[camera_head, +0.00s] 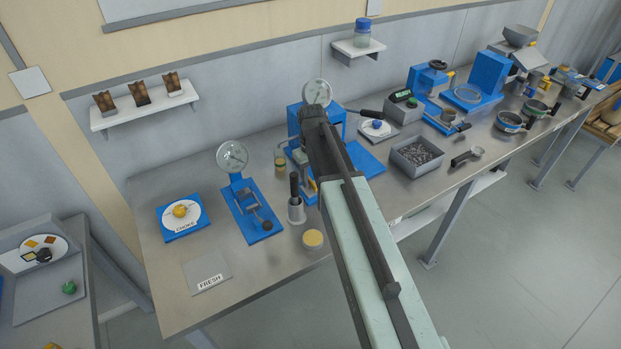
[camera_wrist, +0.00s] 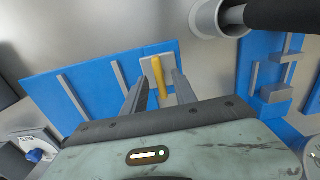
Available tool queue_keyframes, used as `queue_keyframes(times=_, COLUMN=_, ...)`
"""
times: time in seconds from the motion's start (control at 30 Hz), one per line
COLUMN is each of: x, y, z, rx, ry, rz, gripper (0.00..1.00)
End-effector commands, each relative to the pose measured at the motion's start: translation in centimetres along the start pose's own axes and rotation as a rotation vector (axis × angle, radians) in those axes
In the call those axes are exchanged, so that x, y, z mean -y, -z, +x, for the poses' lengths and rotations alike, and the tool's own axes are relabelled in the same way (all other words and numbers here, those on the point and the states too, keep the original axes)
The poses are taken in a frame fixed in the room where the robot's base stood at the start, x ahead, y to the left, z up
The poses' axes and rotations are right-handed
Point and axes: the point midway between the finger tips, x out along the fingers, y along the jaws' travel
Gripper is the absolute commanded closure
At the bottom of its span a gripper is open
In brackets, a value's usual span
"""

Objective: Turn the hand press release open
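A blue hand press with a round dial gauge (camera_head: 317,93) stands at the middle of the bench, partly hidden behind my arm. Its short yellow lever (camera_head: 312,186) shows low beside my arm. In the wrist view the yellow lever (camera_wrist: 155,66) stands over a pale grey plate (camera_wrist: 149,82) on the blue base (camera_wrist: 95,85). My gripper (camera_wrist: 159,82) is open, with one grey finger on each side of the lever. I see a gap on both sides, though contact lower down is hard to tell. In the head view my arm hides the fingers.
A grey cup (camera_head: 297,213) with a black-handled tool stands close by, and also shows near my fingers in the wrist view (camera_wrist: 205,20). A second blue gauge device (camera_head: 252,210) stands left. A metal bin (camera_head: 417,160) is to the right. The bench front is mostly clear.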

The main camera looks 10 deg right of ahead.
Motion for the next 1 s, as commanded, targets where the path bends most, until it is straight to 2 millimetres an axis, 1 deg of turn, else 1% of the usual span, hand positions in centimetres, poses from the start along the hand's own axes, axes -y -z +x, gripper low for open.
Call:
queue_keyframes(times=0.2, x=0.1, y=-0.1, z=-0.1, rx=0.002, ry=0.001, rz=0.0, gripper=0.66)
queue_keyframes(times=0.33, x=0.1, y=-0.1, z=-1.2, rx=0.002, ry=0.001, rz=0.001, gripper=0.66)
queue_keyframes(times=0.47, x=0.1, y=-0.1, z=-3.2, rx=0.002, ry=0.001, rz=0.001, gripper=0.66)
queue_keyframes(times=0.6, x=0.1, y=-0.1, z=-5.9, rx=0.002, ry=0.001, rz=0.0, gripper=0.66)
queue_keyframes(times=0.73, x=0.1, y=-0.1, z=-7.7, rx=0.001, ry=0.0, rz=0.0, gripper=0.66)
queue_keyframes(times=0.83, x=0.1, y=-0.1, z=-8.1, rx=0.001, ry=0.0, rz=0.0, gripper=0.66)
queue_keyframes(times=1.0, x=0.1, y=-0.1, z=-7.8, rx=0.001, ry=0.0, rz=0.0, gripper=0.66)
